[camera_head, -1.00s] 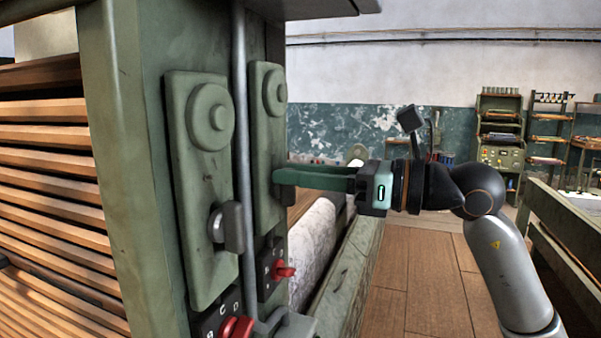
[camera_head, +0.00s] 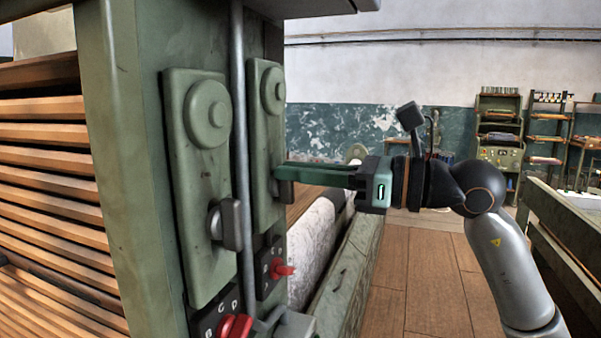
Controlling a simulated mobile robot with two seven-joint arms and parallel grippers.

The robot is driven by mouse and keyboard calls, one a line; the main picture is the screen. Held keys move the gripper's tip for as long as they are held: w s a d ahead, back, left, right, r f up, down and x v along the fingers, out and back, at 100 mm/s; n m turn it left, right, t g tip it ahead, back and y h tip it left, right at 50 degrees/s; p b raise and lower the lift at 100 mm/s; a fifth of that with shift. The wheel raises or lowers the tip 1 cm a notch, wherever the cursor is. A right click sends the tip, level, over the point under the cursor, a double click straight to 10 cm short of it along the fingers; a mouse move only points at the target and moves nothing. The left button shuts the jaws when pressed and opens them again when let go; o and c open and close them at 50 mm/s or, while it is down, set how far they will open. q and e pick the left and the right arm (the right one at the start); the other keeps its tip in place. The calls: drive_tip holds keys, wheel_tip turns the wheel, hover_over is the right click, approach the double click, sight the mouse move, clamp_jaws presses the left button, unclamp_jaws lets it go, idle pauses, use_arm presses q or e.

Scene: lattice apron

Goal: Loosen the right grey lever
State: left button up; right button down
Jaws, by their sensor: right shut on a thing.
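The right grey lever (camera_head: 286,191) sits on the lower part of the right green plate (camera_head: 266,120), on the machine's upright. My right gripper (camera_head: 284,174) reaches in from the right with its long green fingers at this lever. It is shut on the lever, and the fingers hide the lever's upper part. A second grey lever (camera_head: 230,225) stands upright on the left green plate (camera_head: 199,130), with nothing touching it. My left gripper is not in view.
A vertical grey pipe (camera_head: 240,130) runs between the two plates. Below are red knobs, one at the right (camera_head: 283,269) and one at the lower left (camera_head: 236,327). Shelves (camera_head: 498,130) stand far off.

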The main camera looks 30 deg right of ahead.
drive_tip(key=n+b, duration=0.1)
drive_tip(key=n, duration=0.2)
drive_tip(key=f+n+b, duration=0.1)
drive_tip(key=n, duration=0.2)
drive_tip(key=s+a+n+b, duration=0.1)
drive_tip(key=n+b, duration=0.1)
drive_tip(key=n, duration=0.1)
drive_tip(key=shift+a+f+n, duration=0.1)
drive_tip(key=shift+f+n, duration=0.1)
drive_tip(key=shift+n, duration=0.9)
drive_tip(key=c, duration=1.1)
unclamp_jaws()
drive_tip(key=shift+o, duration=1.2)
drive_tip(key=shift+w, duration=0.1)
